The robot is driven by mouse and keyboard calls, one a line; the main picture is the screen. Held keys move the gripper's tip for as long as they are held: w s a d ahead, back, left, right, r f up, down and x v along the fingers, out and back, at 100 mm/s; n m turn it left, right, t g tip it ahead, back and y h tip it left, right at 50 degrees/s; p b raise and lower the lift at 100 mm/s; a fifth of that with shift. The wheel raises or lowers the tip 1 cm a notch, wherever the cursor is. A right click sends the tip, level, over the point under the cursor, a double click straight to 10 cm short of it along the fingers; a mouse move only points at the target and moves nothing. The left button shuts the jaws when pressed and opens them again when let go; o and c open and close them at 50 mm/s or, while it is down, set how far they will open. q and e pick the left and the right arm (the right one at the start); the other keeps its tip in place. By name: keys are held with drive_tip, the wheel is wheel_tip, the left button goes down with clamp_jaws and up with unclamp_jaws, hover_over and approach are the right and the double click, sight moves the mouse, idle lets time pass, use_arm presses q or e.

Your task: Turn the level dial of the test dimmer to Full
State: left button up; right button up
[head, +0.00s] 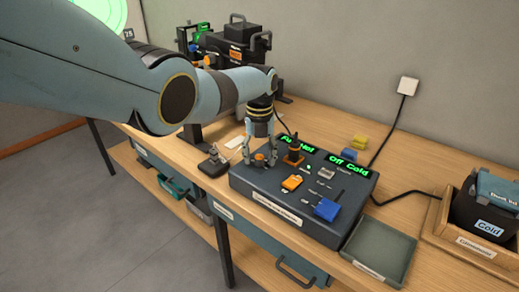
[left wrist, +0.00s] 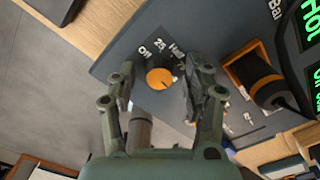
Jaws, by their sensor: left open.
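The level dial (head: 260,157) is a round orange knob on the left end of the dark test dimmer console (head: 262,187). In the left wrist view the orange dial (left wrist: 158,78) has Off, 25 and Half marks around its far side; other marks are hidden. My left gripper (head: 259,160) points down over the dial. Its fingers (left wrist: 160,85) are open on either side of the knob, with gaps visible. The dial's pointer is too small to read. My right gripper is not in view.
A black-and-orange upright part (head: 294,152) stands close right of the dial. The console also carries an orange slider (head: 291,182), a blue block (head: 326,208) and green displays (head: 347,164). A green-grey tray (head: 378,250) and a wooden crate (head: 437,232) stand to the right.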

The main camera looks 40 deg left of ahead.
sight(259, 156)
use_arm(q)
wheel_tip(259, 156, up, 12)
idle(0.5)
idle(0.3)
